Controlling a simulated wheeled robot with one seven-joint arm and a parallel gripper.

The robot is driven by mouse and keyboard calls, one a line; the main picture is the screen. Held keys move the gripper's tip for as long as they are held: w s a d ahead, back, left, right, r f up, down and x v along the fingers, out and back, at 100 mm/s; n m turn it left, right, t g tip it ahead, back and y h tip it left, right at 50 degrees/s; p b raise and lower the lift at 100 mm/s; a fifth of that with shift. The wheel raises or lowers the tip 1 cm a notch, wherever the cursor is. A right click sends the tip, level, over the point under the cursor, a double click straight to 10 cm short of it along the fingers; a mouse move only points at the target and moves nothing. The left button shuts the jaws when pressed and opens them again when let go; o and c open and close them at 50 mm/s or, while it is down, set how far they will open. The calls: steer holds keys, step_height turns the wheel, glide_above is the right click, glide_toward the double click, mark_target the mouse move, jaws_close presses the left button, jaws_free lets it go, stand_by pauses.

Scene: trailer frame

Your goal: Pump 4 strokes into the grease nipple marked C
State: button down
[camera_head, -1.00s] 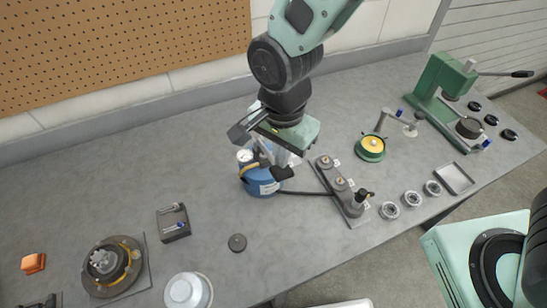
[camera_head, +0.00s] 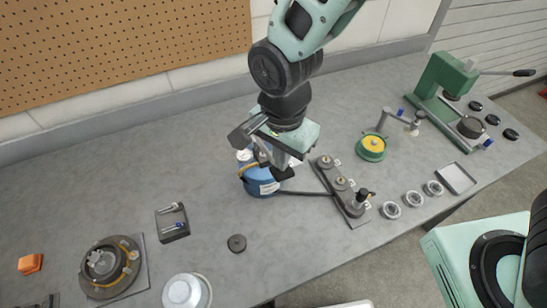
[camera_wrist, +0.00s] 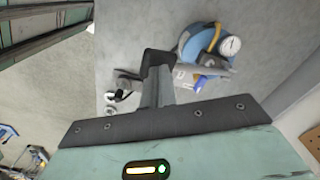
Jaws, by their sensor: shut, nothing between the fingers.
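The blue grease pump (camera_head: 262,183) with a round gauge (camera_head: 245,156) stands on the bench; in the wrist view it shows at upper right (camera_wrist: 190,46) with its gauge (camera_wrist: 229,46). My gripper (camera_head: 283,172) is shut and empty, pointing down beside the pump; its dark fingertips also show in the wrist view (camera_wrist: 157,60). A grey lever-like part (camera_wrist: 205,71) lies right of the fingertips; I cannot tell whether they touch. A hose (camera_head: 308,193) runs to the nipple block (camera_head: 352,217). A dark coupler (camera_head: 359,199) sits at its near end. The nipple letters are too small to read.
Right of the block are several round cups (camera_head: 390,210), a tray (camera_head: 457,178), a green-yellow fixture (camera_head: 371,147) and a green press (camera_head: 445,85). At left are a small dark box (camera_head: 172,222), a puck (camera_head: 237,243) and a bowl (camera_head: 183,292).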

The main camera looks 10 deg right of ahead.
mark_target(283, 176)
steer(key=shift+s+d+f+b, duration=0.1)
steer(key=shift+s+f+b, duration=0.1)
steer(key=shift+f+b, duration=0.25)
steer(key=shift+s+f+b, duration=0.2)
steer(key=shift+f, duration=0.45)
steer(key=shift+s+f+b, duration=0.2)
steer(key=shift+f+b, duration=0.55)
steer(key=shift+f, duration=0.5)
steer(key=shift+d+f+b, duration=0.1)
steer(key=shift+f+b, duration=0.7)
steer(key=shift+f, duration=0.4)
